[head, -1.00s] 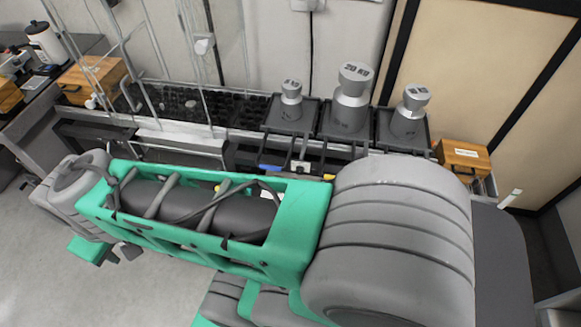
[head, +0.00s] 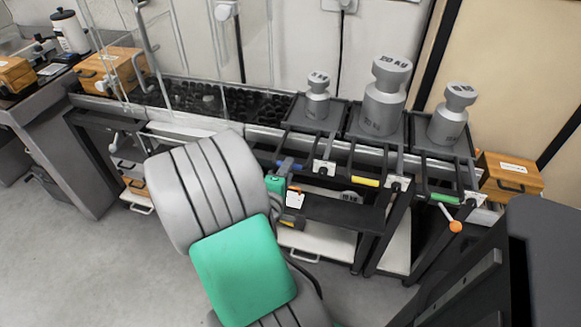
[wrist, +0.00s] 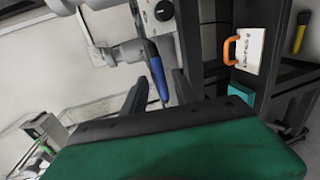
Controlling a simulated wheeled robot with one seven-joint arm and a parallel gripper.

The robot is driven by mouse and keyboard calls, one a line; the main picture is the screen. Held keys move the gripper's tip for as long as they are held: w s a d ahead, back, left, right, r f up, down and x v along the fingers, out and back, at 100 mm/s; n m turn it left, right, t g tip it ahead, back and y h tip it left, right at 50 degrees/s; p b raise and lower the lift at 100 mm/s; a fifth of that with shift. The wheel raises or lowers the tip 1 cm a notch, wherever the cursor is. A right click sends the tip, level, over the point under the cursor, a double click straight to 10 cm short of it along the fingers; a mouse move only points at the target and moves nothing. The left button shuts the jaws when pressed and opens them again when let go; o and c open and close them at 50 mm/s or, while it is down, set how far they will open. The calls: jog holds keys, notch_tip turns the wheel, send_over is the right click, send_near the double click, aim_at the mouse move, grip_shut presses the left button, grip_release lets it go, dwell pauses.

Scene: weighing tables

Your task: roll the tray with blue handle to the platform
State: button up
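The tray with the blue handle (head: 287,166) is the leftmost of three dark trays; its rim (head: 290,118) shows around a small grey weight (head: 317,97). The blue handle (wrist: 156,72) points down in the wrist view, between the two dark fingers of my gripper (wrist: 160,88). The fingers are apart on either side of it; I cannot tell whether they touch it. In the head view my gripper (head: 279,180) is at the handle, partly hidden by my arm. A dark bed of rollers or balls (head: 205,97), apparently the platform, lies left of the tray.
A yellow-handled tray (head: 364,181) and a green-handled tray (head: 445,198) carry larger weights to the right. Thin upright rods (head: 178,50) stand by the bed. Wooden boxes (head: 110,68) sit at the ends.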

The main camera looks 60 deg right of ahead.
jog(key=shift+x, duration=1.6)
grip_shut()
